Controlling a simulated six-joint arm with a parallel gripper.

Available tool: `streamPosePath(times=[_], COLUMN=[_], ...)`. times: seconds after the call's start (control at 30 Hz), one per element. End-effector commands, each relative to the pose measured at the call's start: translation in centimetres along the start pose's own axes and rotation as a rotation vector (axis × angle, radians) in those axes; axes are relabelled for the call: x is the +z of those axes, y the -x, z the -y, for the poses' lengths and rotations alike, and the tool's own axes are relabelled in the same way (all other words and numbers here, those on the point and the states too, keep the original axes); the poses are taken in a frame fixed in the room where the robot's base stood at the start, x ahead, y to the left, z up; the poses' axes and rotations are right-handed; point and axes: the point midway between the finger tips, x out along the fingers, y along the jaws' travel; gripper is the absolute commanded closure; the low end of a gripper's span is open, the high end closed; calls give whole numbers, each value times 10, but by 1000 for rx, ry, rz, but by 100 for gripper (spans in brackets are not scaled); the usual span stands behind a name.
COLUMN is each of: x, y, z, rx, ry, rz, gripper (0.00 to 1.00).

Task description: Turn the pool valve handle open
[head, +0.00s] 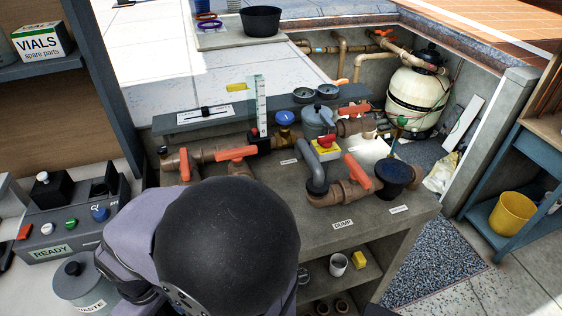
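Several valves with orange handles sit in brown pipework on a grey concrete bench (300,205). One orange handle (236,153) lies roughly along its pipe at left centre. Another orange handle (358,172) slants across its valve near the DUMP label (343,224). A third orange handle (354,109) is farther back. I cannot tell which is the pool valve, as the other labels are too small to read. My arm's dark rounded joint fills the lower middle. My gripper is not visible.
A READY control box (66,225) is at left. A cream tank (417,98) stands in the pit behind. A yellow bucket (512,213) is on the right shelf.

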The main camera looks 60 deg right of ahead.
Motion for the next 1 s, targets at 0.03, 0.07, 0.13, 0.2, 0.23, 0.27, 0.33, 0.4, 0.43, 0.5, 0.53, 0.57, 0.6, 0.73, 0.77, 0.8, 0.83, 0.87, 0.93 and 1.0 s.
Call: streamPosePath(times=[0.03,0.07,0.13,0.2,0.23,0.27,0.33,0.4,0.43,0.5,0.53,0.57,0.6,0.73,0.77,0.8,0.83,0.87,0.93,1.0], x=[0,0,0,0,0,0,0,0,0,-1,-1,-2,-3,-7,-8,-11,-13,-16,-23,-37], y=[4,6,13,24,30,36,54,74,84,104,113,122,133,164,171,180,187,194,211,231], z=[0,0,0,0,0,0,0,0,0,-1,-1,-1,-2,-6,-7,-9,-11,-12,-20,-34], rx=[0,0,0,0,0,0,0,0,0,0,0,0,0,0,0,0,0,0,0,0], ry=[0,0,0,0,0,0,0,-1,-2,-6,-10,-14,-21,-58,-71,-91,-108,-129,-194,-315], rz=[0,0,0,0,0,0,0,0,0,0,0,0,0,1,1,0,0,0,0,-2], gripper=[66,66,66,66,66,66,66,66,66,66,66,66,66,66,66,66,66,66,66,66])
